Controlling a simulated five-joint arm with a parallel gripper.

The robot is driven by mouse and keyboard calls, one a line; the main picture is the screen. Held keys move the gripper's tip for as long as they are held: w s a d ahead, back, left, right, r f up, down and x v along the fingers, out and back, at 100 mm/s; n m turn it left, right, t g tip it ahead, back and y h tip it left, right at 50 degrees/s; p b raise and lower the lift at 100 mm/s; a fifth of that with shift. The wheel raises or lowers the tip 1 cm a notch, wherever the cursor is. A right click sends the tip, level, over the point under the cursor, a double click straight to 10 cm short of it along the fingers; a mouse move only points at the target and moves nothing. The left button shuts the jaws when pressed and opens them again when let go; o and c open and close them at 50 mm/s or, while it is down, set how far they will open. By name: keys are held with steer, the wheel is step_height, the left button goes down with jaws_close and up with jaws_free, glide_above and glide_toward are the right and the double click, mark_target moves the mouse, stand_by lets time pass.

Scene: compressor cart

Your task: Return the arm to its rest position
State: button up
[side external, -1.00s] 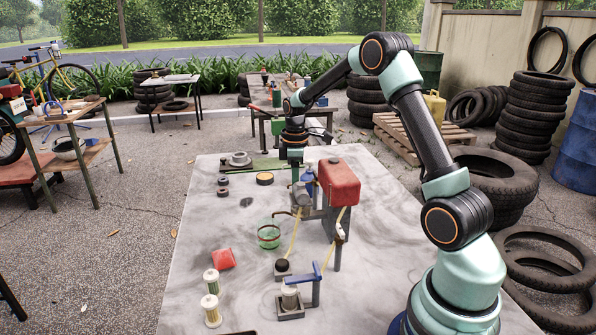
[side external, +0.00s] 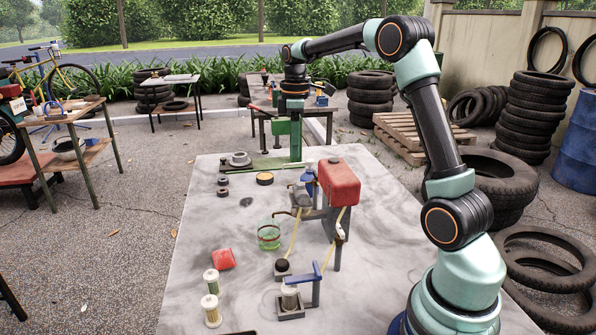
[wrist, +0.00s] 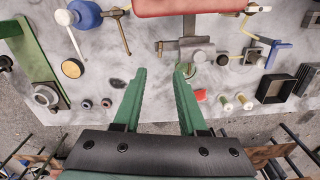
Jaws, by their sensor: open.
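My gripper (side external: 290,128) hangs above the far part of the grey worktop (side external: 200,265), fingers pointing down. In the wrist view its two green fingers (wrist: 160,74) are spread apart with nothing between them. My arm is raised and reaches over the cart from the right. Below and nearer stands the compressor with its red tank (side external: 340,183), which shows at the top edge of the wrist view (wrist: 190,7). A blue part (side external: 309,181) sits by the tank; it also shows in the wrist view (wrist: 86,14). The gripper is clear of them.
A green stand (side external: 270,163) is at the far end of the worktop. A green clear bowl (side external: 268,236), a red block (side external: 223,259), pale cylinders (side external: 211,308) and a blue-armed fixture (side external: 303,278) stand nearer. Tyres (side external: 497,180) and a pallet (side external: 405,140) lie beyond the right side.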

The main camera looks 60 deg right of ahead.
steer(key=shift+r, duration=0.1)
steer(key=s+a+r+m+t, duration=0.1)
steer(key=s+a+r+m, duration=0.15)
steer(key=a, duration=0.35)
steer(key=s+a+r+m+t, duration=0.1)
steer(key=s+a+r+t, duration=0.1)
steer(key=s+a+r, duration=0.3)
steer(key=s+a+f+m+t, duration=0.2)
steer(key=s+a+f+m, duration=0.1)
steer(key=s+a+f, duration=0.2)
steer(key=s+a, duration=0.2)
steer(key=a, duration=0.1)
steer(key=shift+a+t, duration=0.3)
steer(key=shift+a, duration=0.1)
steer(key=shift+s+m, duration=0.1)
steer(key=shift+m, duration=0.15)
